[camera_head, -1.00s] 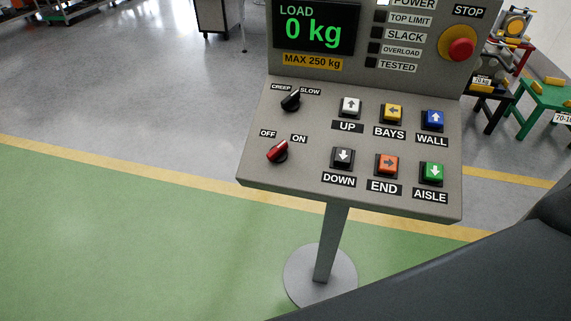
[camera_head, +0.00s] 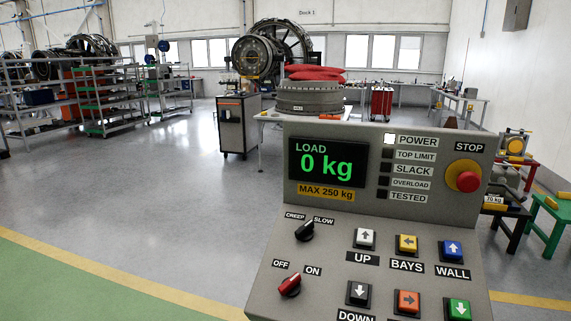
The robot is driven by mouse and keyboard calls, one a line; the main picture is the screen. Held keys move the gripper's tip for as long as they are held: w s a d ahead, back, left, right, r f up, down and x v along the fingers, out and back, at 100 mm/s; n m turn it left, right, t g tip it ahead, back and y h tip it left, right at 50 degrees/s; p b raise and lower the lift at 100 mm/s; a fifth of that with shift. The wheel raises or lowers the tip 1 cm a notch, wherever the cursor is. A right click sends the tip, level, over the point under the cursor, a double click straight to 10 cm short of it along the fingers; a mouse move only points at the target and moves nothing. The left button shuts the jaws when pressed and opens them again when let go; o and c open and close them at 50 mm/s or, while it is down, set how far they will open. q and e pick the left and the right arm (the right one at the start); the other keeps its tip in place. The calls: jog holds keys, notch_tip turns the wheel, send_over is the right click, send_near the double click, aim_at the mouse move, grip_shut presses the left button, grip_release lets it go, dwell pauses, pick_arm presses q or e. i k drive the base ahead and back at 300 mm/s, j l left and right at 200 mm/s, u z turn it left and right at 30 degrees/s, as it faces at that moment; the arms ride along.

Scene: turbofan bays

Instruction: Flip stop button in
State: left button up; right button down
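The stop button (camera_head: 467,181) is a red mushroom knob on a yellow round base, at the upper right of the grey control panel (camera_head: 290,215), under a black STOP label (camera_head: 469,147). It stands out from the panel face. The panel's screen (camera_head: 327,166) reads LOAD 0 kg in green. The POWER lamp (camera_head: 389,139) is lit white; the lamps below it are dark. The red OFF/ON knob (camera_head: 289,285) and the black CREEP/SLOW knob (camera_head: 304,231) sit at the left of the sloped face. Neither of my grippers is in view.
Coloured push buttons, such as the yellow BAYS button (camera_head: 407,244), fill the sloped face. Behind the panel stand a grey cabinet (camera_head: 238,127) and a table with a round engine part (camera_head: 309,97). Green and red stands are at the right. The floor at the left is clear.

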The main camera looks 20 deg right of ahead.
aim_at(466, 182)
jog(key=k+z, duration=0.1)
jog(key=z, duration=1.45)
jog(key=k+l+z, duration=0.15)
jog(key=l+z, duration=0.15)
